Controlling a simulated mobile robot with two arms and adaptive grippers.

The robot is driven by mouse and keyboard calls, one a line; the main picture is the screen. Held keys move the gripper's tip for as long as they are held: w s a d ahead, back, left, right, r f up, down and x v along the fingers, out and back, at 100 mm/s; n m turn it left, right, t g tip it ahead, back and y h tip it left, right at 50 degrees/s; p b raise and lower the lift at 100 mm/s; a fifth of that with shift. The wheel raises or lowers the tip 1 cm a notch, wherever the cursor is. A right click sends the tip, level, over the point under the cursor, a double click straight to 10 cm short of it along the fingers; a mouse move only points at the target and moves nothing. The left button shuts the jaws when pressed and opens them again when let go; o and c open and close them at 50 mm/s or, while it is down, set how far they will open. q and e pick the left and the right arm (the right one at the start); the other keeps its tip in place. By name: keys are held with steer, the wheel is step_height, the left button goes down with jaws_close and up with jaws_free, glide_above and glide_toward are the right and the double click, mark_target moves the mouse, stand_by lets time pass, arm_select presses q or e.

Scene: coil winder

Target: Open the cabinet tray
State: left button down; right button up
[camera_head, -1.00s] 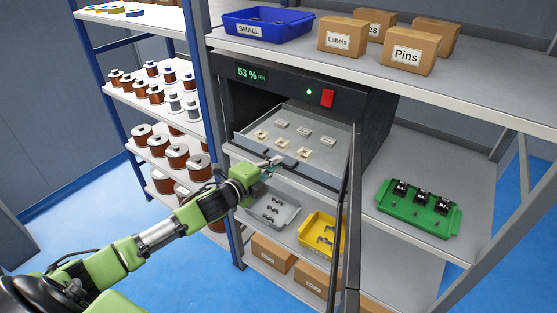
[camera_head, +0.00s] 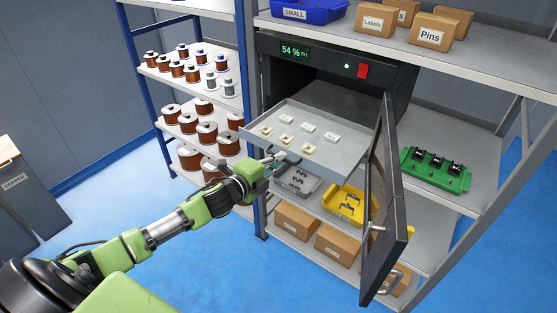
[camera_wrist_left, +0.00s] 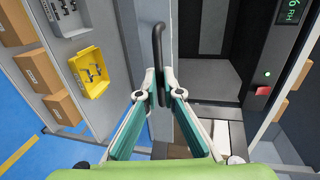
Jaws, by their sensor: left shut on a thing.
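The metal cabinet tray (camera_head: 345,157) sticks well out of the dark cabinet (camera_head: 400,85), level, with several small pale parts lying in it. The cabinet door (camera_head: 383,215) stands open to the right of the tray. My left gripper (camera_head: 279,160) is at the tray's front edge in the head view, shut on the tray's handle. In the left wrist view, the black handle (camera_wrist_left: 158,40) passes between the fingertips of my left gripper (camera_wrist_left: 158,80). The fingers hide part of the handle. My right gripper is in neither view.
Spools fill the shelves (camera_head: 200,85) at left. Below the tray are a grey bin (camera_head: 297,185), a yellow bin (camera_head: 345,213) and cardboard boxes (camera_head: 295,221). A green tray (camera_head: 437,170) sits on the right shelf. The blue floor (camera_head: 180,255) in front is clear.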

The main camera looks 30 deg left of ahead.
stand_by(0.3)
arm_select(q)
steer(key=c, duration=2.2)
jaws_free()
steer(key=v, duration=1.2)
